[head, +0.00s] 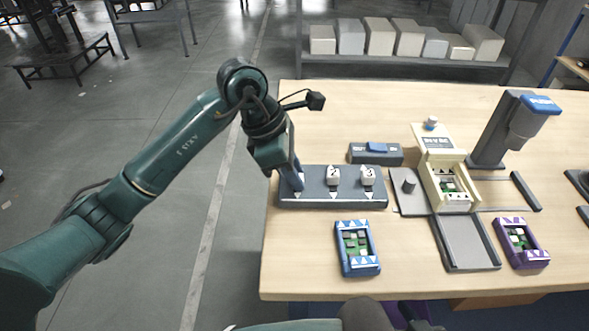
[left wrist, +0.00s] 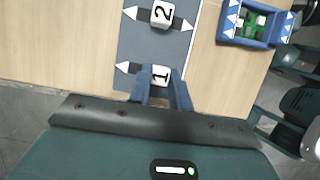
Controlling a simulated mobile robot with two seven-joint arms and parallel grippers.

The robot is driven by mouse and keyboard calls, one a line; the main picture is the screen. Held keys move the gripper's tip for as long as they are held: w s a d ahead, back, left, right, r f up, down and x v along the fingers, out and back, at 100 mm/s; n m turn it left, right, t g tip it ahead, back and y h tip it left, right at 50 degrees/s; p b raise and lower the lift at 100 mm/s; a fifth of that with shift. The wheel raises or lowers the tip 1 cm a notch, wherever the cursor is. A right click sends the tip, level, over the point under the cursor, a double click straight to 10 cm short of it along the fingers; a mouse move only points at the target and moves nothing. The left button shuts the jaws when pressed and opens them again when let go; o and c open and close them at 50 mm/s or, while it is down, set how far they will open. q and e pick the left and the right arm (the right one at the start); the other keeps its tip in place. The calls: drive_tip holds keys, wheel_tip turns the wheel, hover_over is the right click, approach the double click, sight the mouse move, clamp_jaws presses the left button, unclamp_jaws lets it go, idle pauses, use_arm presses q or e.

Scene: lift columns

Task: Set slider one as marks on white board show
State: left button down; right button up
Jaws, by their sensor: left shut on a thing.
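The slider panel (head: 315,199) is a dark grey-blue block on the table with three white numbered sliders. Slider one (left wrist: 162,75) shows its number 1 in the left wrist view, with a white triangle beside it. My left gripper (head: 297,184) reaches down onto the panel's left end and is shut on slider one; its blue fingers (left wrist: 161,90) sit either side of it. In the head view the fingers hide most of slider one. Slider two (head: 333,176) and slider three (head: 368,176) stand free to the right. I cannot pick out a white board with marks for certain. My right gripper is not in view.
A blue-grey box (head: 360,153) stands just behind the panel. A blue-framed tray (head: 344,262) lies in front. A cream fixture (head: 428,184), a dark stand (head: 490,140) and a purple tray (head: 532,259) are to the right. The table's left edge is close to the panel.

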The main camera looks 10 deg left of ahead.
use_arm(q)
drive_tip(key=shift+s+d, duration=0.1)
drive_tip(key=shift+s, duration=0.35)
drive_tip(key=c, duration=1.3)
unclamp_jaws()
drive_tip(key=shift+r, duration=0.1)
drive_tip(key=shift+a+r, duration=0.2)
drive_tip(key=shift+r, duration=0.1)
drive_tip(key=v, duration=1.2)
drive_tip(key=shift+r, duration=0.15)
